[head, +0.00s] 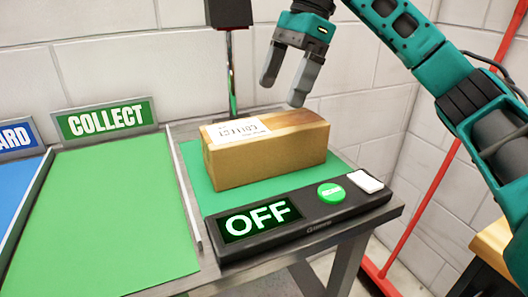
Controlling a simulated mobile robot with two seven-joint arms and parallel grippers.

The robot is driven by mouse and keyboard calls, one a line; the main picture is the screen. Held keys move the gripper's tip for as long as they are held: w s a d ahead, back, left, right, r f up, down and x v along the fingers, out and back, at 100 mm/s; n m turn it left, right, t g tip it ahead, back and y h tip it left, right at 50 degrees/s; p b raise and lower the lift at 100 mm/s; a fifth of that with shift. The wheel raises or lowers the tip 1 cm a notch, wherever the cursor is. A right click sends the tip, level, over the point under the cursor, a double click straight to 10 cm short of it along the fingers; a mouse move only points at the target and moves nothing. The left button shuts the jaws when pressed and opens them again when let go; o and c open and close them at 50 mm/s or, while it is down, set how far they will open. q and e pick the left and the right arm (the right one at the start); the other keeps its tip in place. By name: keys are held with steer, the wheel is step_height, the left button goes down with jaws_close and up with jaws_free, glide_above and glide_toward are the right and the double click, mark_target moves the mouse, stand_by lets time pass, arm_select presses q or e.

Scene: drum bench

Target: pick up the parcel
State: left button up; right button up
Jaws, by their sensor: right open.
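The parcel (268,158) is a brown cardboard box with a white label on its top left part. It sits on a green mat (197,167) on the bench in the head view. My right gripper (283,94) is above the parcel's back right part, its fingers pointing down, apart and empty. It does not appear to touch the parcel. My left gripper is not in view.
A black panel (318,209) with an OFF display (258,218), a green button (331,192) and a white button (365,181) lies in front of the parcel. A green COLLECT area (120,220) is at left. A dark post (231,75) stands behind.

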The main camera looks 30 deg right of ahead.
mark_target(267, 125)
steer(key=shift+x, duration=1.2)
steer(key=b+x, duration=0.2)
steer(key=x, duration=0.2)
steer(key=shift+w+f, duration=0.1)
steer(key=shift+f, duration=0.15)
steer(key=shift+a+f, duration=0.1)
steer(key=shift+f, duration=0.15)
steer(key=shift+c, duration=0.4)
steer(key=c, duration=1.5)
steer(key=shift+r, duration=0.15)
steer(key=shift+c, duration=0.5)
steer(key=shift+r, duration=0.1)
